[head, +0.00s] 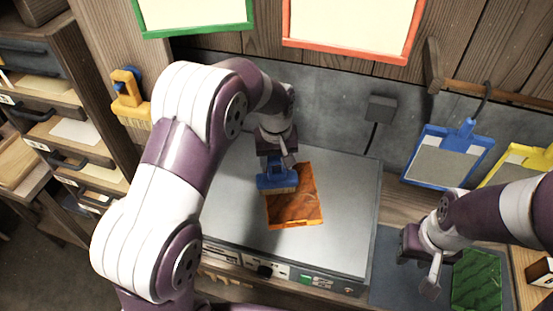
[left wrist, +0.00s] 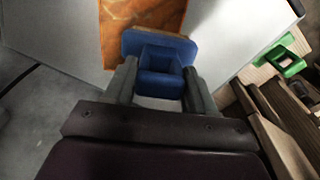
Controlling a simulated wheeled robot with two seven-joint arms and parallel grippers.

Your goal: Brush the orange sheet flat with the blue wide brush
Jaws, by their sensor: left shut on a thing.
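The blue wide brush (head: 277,182) is held by my left gripper (head: 278,160), which is shut on its handle. In the left wrist view the brush (left wrist: 158,50) sits between the two fingers of my left gripper (left wrist: 160,90). The orange sheet (head: 298,210) lies on the grey metal top (head: 235,215). The brush is over the sheet's upper left part; whether the bristles touch it I cannot tell. The sheet (left wrist: 130,25) also shows beyond the brush. My right gripper (head: 424,270) is at the lower right beside a green sheet; its jaw opening is unclear.
A green sheet (head: 477,279) lies on a dark mat (head: 393,280) at the lower right. Blue (head: 446,158) and yellow (head: 520,166) framed screens hang at the right. The metal top's right part is clear.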

